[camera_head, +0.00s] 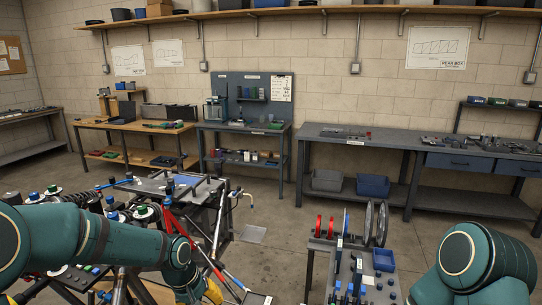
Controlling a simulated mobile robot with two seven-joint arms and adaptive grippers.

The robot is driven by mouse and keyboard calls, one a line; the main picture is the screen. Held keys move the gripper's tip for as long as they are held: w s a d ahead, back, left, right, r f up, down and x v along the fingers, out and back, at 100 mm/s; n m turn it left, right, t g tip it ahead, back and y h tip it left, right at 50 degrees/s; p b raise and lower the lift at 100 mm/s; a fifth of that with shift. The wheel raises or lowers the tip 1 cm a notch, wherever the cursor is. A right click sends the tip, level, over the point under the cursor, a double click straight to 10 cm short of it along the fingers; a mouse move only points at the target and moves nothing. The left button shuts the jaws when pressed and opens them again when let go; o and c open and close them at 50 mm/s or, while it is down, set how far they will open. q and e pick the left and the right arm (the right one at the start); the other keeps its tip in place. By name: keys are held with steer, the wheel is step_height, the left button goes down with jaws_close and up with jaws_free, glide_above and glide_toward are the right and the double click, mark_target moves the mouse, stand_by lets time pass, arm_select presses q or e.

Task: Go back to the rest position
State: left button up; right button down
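My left arm (95,243) comes in from the left, runs across the lower left and bends down at the bottom edge, where some yellow shows. Its gripper's fingers are not visible. My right arm (478,262) shows only as a green link at the lower right; its gripper is out of view. A tube chassis with red and dark tubes (178,228) stands behind and beside my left arm, which hides part of it. I cannot tell whether the arm touches it.
A narrow parts stand (372,285) with red and blue discs and a blue bin (384,260) stands between my arms. A black-topped workbench (385,146) lines the back right, a wooden bench (133,127) the back left.

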arm_select(q)
steer(key=s+d+f+m+b, duration=0.1)
steer(key=s+d+f, duration=0.2)
steer(key=s+f, duration=0.6)
steer(key=s+d+f+m+h+b, duration=0.1)
steer(key=s+d+f, duration=0.3)
steer(key=s+f, duration=0.5)
step_height(320, 180, down, 6)
steer(key=shift+r+t+h+b, duration=0.25)
steer(key=shift+t+h+b, duration=0.05)
steer(key=shift+b, duration=0.35)
